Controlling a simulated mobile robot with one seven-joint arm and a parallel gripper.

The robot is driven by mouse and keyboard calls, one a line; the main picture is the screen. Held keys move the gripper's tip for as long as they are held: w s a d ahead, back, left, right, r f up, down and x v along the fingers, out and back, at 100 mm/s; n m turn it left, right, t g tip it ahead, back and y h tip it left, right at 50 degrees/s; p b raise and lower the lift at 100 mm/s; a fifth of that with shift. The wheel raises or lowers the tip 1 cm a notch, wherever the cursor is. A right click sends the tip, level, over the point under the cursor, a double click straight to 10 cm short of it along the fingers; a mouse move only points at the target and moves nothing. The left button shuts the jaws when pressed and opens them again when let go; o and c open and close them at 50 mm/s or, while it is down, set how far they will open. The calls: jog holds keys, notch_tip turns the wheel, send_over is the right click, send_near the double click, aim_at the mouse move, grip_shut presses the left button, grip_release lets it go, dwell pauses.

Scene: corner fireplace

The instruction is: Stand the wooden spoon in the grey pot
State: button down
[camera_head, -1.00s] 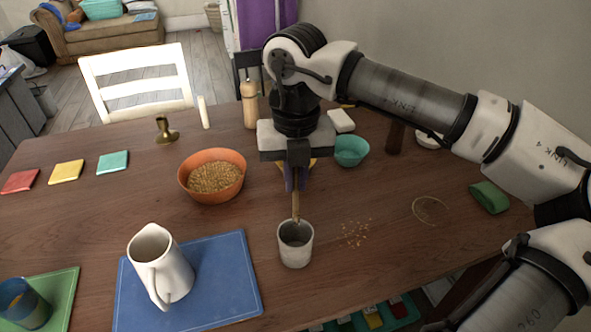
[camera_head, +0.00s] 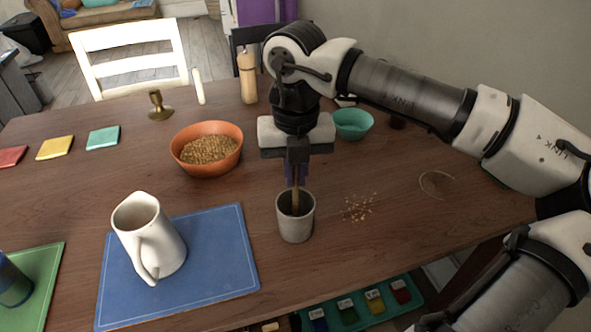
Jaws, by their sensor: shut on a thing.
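The wooden spoon (camera_head: 295,200) is upright, its shaft running down from my gripper into the mouth of the grey pot (camera_head: 295,222). My gripper (camera_head: 296,176) is directly above the pot, pointing down and shut on the spoon. The spoon's lower end is hidden inside the pot, so I cannot tell whether it touches the bottom. The pot stands upright on the wooden table, right of the blue mat.
A white pitcher (camera_head: 148,237) stands on the blue mat (camera_head: 215,275) to the left. An orange bowl of grain (camera_head: 207,150) is behind left, a teal bowl (camera_head: 353,124) behind right. Crumbs (camera_head: 358,208) lie right of the pot. The table's front edge is near.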

jog(key=shift+f, duration=0.25)
jog(key=c, duration=1.4)
grip_release()
jog(key=shift+c, duration=0.2)
notch_tip(320, 180, up, 14)
jog(key=shift+f, duration=0.1)
